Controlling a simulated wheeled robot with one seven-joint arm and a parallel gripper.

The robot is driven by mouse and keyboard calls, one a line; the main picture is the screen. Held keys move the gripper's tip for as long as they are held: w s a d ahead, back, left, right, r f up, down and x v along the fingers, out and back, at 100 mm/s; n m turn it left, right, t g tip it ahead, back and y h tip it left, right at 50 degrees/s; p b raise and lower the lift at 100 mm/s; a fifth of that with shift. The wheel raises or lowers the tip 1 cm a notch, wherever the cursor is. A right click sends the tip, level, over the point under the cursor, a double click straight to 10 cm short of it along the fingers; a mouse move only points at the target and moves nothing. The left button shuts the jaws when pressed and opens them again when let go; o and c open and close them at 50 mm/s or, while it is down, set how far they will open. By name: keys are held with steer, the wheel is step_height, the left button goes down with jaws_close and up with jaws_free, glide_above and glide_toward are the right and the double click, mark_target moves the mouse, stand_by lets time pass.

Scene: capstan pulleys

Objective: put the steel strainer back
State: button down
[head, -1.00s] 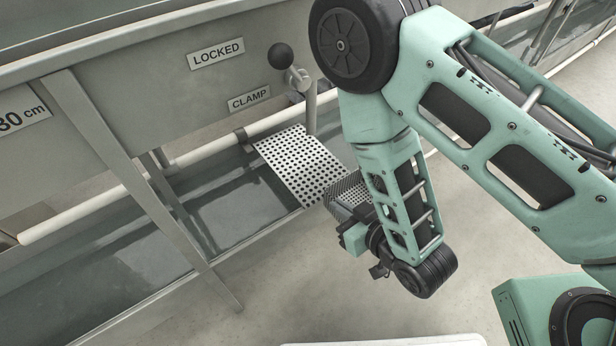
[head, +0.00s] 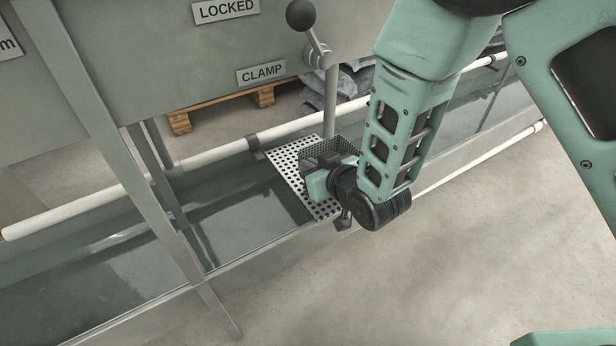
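The steel strainer (head: 328,148) is a grey mesh basket in the head view. It is at my gripper (head: 322,172), which appears shut on its near side; the far fingertip is hidden. The strainer is above or on the right part of a white perforated plate (head: 288,165), which lies across the water trough. I cannot tell whether the strainer touches the plate. My wrist covers the plate's lower right part.
The trough (head: 225,215) holds dark water and runs from lower left to upper right. A white pipe (head: 200,157) runs along its back. Open floor (head: 440,270) lies in front.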

mark_target(299, 169)
steer(key=shift+w+a, duration=0.55)
steer(key=shift+w, duration=0.25)
steer(key=shift+s+d+f+b, duration=0.1)
steer(key=shift+f+b, duration=1.05)
steer(key=shift+f, duration=0.6)
steer(key=shift+f, duration=0.2)
steer(key=c, duration=1.7)
jaws_free()
steer(key=shift+r, duration=0.2)
